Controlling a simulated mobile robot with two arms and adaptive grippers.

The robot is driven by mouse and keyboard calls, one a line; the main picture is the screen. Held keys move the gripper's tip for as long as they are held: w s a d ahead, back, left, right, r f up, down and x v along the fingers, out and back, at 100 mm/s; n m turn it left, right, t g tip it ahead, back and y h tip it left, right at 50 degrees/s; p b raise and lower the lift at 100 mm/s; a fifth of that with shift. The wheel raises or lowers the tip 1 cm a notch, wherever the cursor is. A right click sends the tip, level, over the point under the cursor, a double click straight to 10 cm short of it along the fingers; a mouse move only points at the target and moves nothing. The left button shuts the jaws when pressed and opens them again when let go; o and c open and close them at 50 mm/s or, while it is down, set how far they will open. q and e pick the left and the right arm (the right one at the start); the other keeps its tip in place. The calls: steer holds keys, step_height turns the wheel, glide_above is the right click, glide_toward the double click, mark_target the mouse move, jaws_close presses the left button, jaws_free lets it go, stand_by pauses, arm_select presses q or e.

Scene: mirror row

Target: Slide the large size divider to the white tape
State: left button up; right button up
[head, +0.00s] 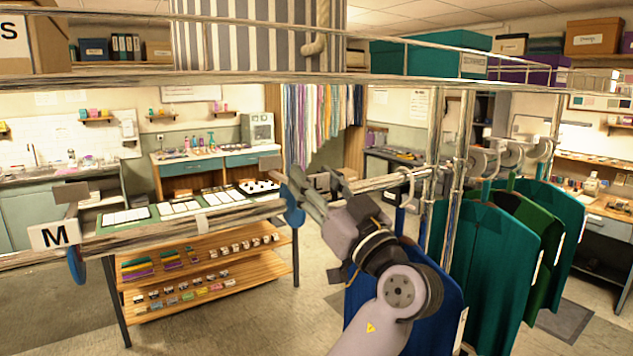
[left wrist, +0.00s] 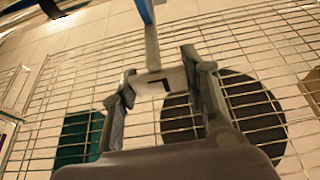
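A divider with a blue disc (head: 294,205) hangs on the near rail, right of the white tape (head: 201,222). In the left wrist view its pale card (left wrist: 160,80) shows a black corner-shaped mark like an L, below a thin stem. My left gripper (head: 296,182) is at this divider and hides its card in the head view. In the wrist view the left gripper's fingers (left wrist: 158,78) stand against both side edges of the card, with no clear gap. The M divider (head: 55,235) hangs farther left on the same rail. My right gripper is not in view.
Teal and green jackets (head: 490,250) hang at the right, and a blue garment (head: 447,300) hangs near my arm. A wooden shelf table (head: 205,262) with small goods stands behind the rail. The rail between the disc and the tape looks clear.

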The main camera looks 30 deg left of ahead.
arm_select(q)
jaws_close()
stand_by(0.4)
